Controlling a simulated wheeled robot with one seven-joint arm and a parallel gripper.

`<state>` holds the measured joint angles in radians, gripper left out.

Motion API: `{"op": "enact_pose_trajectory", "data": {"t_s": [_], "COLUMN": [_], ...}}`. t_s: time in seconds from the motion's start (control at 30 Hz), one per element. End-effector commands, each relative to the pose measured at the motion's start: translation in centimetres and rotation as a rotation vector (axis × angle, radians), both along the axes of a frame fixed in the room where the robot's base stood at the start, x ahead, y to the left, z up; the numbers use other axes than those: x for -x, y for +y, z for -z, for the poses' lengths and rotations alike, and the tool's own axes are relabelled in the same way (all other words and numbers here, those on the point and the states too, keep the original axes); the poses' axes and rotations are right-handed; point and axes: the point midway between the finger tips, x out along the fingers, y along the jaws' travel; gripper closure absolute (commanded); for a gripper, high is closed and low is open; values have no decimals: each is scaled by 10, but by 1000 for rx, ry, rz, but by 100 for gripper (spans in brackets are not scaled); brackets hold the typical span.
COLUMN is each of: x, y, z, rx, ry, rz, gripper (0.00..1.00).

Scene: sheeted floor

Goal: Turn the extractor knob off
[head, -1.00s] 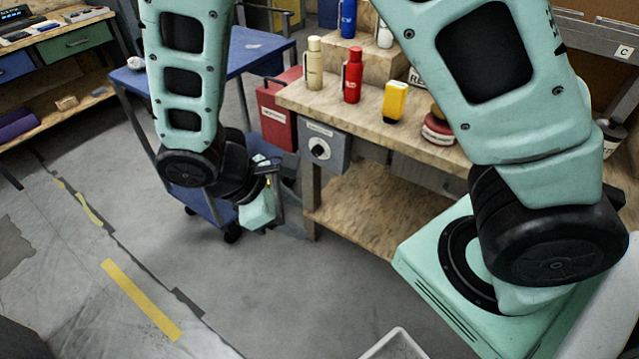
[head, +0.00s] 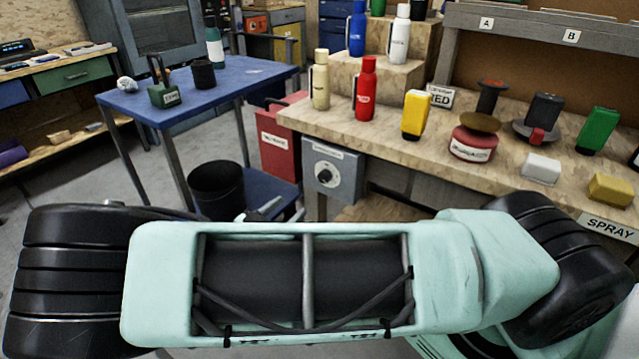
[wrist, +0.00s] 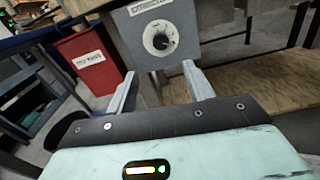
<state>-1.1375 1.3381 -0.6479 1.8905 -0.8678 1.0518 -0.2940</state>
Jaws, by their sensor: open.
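The extractor knob (head: 326,176) is a dial on a grey box (head: 347,162) fixed to the front left end of the wooden bench. In the wrist view the knob (wrist: 161,41) shows as a dark centre on a white round dial, on the grey box (wrist: 184,22) under a label too small to read. My gripper (wrist: 163,92) is open and empty, its two pale fingers apart. It points toward the box, with the knob beyond and between the fingertips, not touched. In the head view my arm hides most of the gripper.
A red box (head: 283,140) stands left of the knob box. A blue table (head: 225,93) with a black bin (head: 216,187) below is further left. Bottles, including a red one (head: 365,92), stand on the bench (head: 390,133) above. Open floor lies left.

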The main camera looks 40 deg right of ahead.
Motion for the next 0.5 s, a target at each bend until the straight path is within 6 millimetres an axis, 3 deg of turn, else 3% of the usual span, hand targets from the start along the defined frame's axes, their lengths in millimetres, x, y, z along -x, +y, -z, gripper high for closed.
{"op": "enact_pose_trajectory", "data": {"t_s": [0.5], "x": [-35], "y": [-102], "z": [1], "rx": [1], "ry": [2], "rz": [5], "gripper": [48]}}
